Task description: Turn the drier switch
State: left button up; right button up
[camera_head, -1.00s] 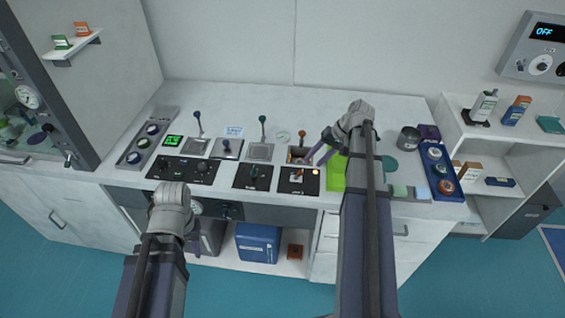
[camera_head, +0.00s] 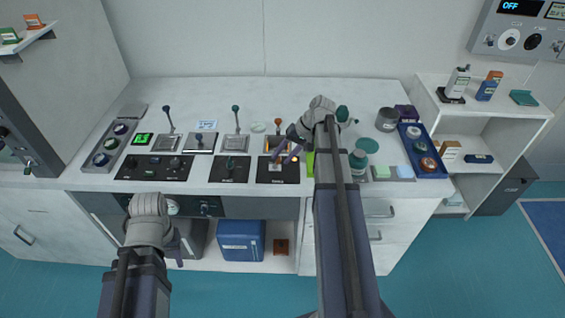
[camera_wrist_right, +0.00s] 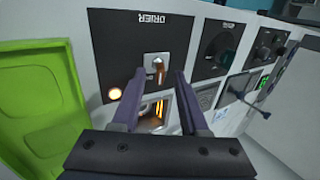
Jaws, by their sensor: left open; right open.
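The black drier panel (camera_wrist_right: 128,38), labelled DRIER, is at the upper middle of the right wrist view. Its switch (camera_wrist_right: 158,66) has a short, brownish lever on a bright plate. In the head view the panel (camera_head: 278,177) lies near the counter's front edge, its switch partly covered by my right gripper. My right gripper (camera_wrist_right: 159,73) is open and empty, with its fingertips on either side of the switch in the wrist view. Contact cannot be told. My left gripper (camera_head: 165,248) hangs low in front of the cabinets, away from the panel, its fingers mostly hidden.
Other switch panels (camera_head: 230,170) lie to the left.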

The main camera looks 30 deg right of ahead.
jog(key=shift+w+a+f, duration=0.1)
jog(key=shift+f, duration=0.2)
grip_shut()
dwell(0.5)
